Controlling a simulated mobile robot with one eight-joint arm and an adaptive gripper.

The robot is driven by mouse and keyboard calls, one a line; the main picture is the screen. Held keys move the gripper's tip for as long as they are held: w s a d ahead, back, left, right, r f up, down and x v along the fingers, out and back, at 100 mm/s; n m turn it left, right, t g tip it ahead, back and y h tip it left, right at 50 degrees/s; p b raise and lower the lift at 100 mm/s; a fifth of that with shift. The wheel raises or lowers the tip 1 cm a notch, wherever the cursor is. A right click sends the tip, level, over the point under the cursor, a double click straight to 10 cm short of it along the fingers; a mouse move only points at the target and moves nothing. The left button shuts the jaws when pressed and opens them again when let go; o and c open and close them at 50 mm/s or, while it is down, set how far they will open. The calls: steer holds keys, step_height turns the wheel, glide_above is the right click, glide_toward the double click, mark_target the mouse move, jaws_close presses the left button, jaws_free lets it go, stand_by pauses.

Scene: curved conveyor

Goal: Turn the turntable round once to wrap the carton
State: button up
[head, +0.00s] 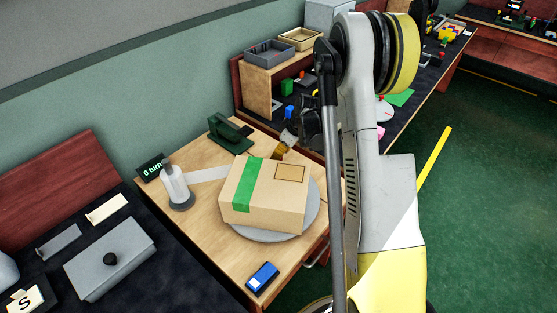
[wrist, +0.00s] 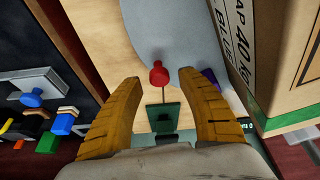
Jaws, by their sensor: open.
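The carton (head: 262,210), brown with a green tape strip, sits on the grey round turntable (head: 272,237) on a wooden table. In the wrist view its printed side (wrist: 285,65) is at the right, beside the grey turntable (wrist: 190,25). A red knob (wrist: 158,76) shows at the turntable's edge; the carton hides it in the head view. My gripper (wrist: 158,78) is open, its yellow fingers either side of the knob in the picture; contact cannot be told. In the head view it (head: 282,151) is behind the carton. A pale film strip (head: 208,174) runs from the film roll (head: 174,184) to the carton.
A counter display (head: 151,167) reading 0 stands behind the roll. A green device (head: 230,135) is at the table's back, a blue box (head: 262,279) at its front edge. A dark bench with a grey box (head: 109,259) adjoins at left; shelves with trays (head: 269,53) stand behind.

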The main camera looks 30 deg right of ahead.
steer(key=shift+x, duration=0.95)
jaws_close()
steer(key=shift+w+a, duration=0.1)
